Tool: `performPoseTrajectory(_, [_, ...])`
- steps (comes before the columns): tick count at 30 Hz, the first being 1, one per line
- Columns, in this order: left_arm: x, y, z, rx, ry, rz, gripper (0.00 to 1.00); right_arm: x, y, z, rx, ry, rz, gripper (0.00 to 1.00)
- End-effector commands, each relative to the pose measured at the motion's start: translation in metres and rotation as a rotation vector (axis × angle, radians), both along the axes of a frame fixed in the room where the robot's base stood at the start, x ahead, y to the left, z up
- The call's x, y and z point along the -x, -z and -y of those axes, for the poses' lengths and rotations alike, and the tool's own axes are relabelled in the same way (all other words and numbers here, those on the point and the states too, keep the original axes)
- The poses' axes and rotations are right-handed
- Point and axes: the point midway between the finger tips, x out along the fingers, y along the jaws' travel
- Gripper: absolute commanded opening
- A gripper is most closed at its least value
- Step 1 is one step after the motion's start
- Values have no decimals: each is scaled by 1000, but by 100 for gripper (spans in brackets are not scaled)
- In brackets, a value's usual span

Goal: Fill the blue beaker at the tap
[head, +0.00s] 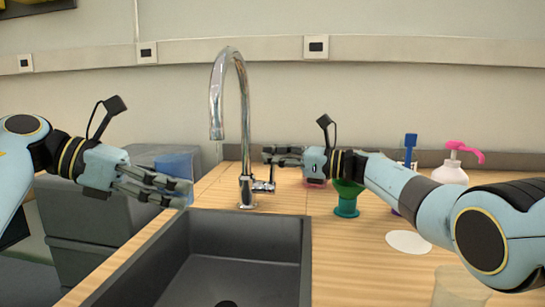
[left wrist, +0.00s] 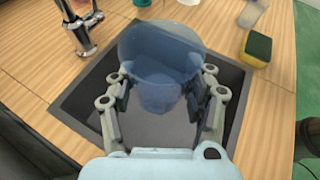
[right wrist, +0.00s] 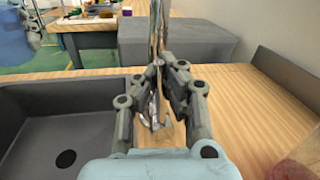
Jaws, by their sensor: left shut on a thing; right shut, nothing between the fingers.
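The blue beaker (head: 174,166) is translucent and is held in my left gripper (head: 185,193), left of the tap's spout and lower than its mouth. In the left wrist view the beaker (left wrist: 158,60) sits between both fingers, above the sink. The chrome tap (head: 244,120) stands behind the sink (head: 250,250), its spout curving to the left; no water shows from it. My right gripper (head: 268,155) is shut and empty, just above the tap's side lever (head: 263,186). In the right wrist view the lever (right wrist: 153,108) shows partly between the fingers; contact cannot be told.
On the counter right of the sink are a green cup-like vessel (head: 346,205), a white disc (head: 408,242), a white bottle with a pink pump (head: 452,172) and a clear vessel (head: 460,288). A yellow-green sponge (left wrist: 257,48) lies beside the sink. Grey boxes (head: 85,215) stand left of the counter.

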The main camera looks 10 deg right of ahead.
Motion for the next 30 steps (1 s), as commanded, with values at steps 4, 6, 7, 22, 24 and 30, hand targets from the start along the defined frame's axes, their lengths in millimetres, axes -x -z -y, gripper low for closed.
performPoseTrajectory(4, [0,0,0,0,0,0,28,2,1,0,8,-1,18,0])
performPoseTrajectory(6, [0,0,0,0,0,0,28,2,2,0,8,-1,18,0])
performPoseTrajectory(7, [0,0,0,0,0,0,28,2,2,0,7,-1,17,0])
performPoseTrajectory(22, [0,0,0,0,0,0,28,2,1,0,7,-1,18,34])
performPoseTrajectory(24, [0,0,0,0,0,0,28,2,0,0,7,-1,18,34])
performPoseTrajectory(30, [0,0,0,0,0,0,28,2,-23,0,7,-1,23,34])
